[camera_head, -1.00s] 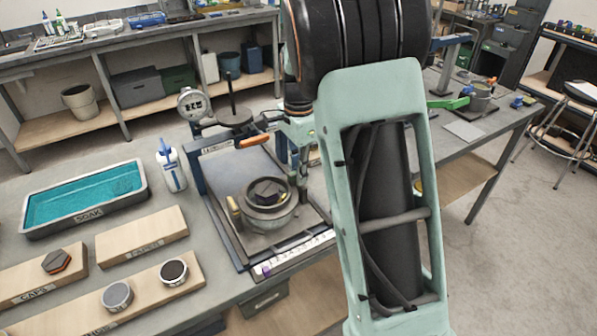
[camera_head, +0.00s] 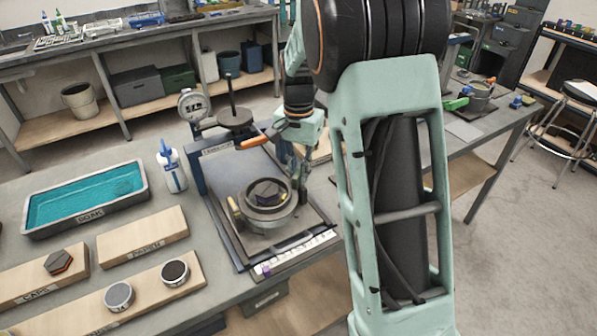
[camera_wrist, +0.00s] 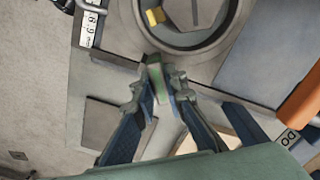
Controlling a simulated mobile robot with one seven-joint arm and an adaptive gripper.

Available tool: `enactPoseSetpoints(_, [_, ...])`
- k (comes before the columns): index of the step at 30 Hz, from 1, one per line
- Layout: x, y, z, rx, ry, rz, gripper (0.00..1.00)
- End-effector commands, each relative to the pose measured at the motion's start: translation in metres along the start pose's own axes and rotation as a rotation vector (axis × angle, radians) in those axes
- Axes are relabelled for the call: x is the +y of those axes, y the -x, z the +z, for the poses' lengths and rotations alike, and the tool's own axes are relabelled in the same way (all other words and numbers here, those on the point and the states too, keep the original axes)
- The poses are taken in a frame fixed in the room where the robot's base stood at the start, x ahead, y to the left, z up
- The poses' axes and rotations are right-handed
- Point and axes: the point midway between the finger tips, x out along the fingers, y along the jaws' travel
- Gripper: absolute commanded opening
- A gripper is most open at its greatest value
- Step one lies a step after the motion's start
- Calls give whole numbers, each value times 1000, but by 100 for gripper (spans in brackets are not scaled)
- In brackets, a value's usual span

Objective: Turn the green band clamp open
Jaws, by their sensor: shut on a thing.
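The green band clamp's handle (camera_wrist: 156,80) shows in the wrist view as a short green bar at the rim of a round metal pot (camera_wrist: 187,40). My gripper (camera_wrist: 159,98) is shut on this green bar, with one finger on each side. In the head view my gripper (camera_head: 303,172) is at the far right side of the pot (camera_head: 267,222). The fingers hide most of the clamp there.
The pot stands on a dark plate below a press with a dial gauge (camera_head: 193,105) and an orange-tipped handle (camera_head: 258,140). Another green lever (camera_head: 457,103) is at the back right.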

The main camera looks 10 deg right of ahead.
Motion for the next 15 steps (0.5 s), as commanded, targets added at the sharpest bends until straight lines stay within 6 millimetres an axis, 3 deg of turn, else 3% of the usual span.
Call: enactPoseSetpoints(15, [1, 1, -1, 2, 488, -1, 0])
